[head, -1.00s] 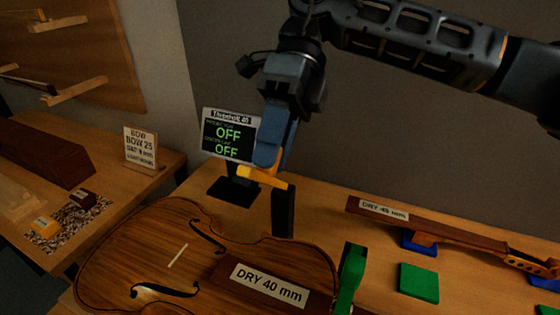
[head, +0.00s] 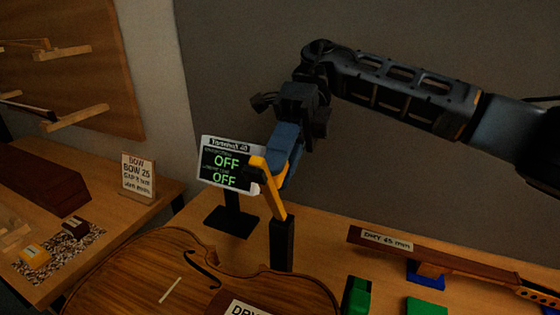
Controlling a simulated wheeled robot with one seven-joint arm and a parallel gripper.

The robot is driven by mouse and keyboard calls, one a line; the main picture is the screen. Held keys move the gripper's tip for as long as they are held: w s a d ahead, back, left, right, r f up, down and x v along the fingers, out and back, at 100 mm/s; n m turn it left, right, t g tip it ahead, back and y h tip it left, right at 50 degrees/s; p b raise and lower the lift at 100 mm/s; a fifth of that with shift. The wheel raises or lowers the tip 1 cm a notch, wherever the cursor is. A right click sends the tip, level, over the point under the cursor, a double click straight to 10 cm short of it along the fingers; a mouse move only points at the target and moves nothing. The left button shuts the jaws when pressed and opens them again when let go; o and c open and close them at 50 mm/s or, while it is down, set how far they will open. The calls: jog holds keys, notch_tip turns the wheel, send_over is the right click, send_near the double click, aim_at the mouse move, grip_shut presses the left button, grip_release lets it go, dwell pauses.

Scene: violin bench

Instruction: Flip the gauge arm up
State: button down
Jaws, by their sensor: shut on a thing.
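The gauge arm (head: 270,192) is a yellow bar hinged at the top of a black post (head: 282,245). It slants steeply up and to the left from the post. At its upper end is a small dark tip. My gripper (head: 274,176) is at the upper part of the bar, its jaws shut on it. The blue gripper body comes down from above and hides part of the contact. The violin body (head: 150,262) lies on the bench in front of the post.
A display reading OFF twice (head: 228,163) stands close behind the gauge arm. A neck labelled DRY 45 mm (head: 430,252) lies at the right on a blue support (head: 426,274). A green block (head: 357,296) is near the front.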

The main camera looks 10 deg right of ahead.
jog(key=c, duration=0.9)
grip_release()
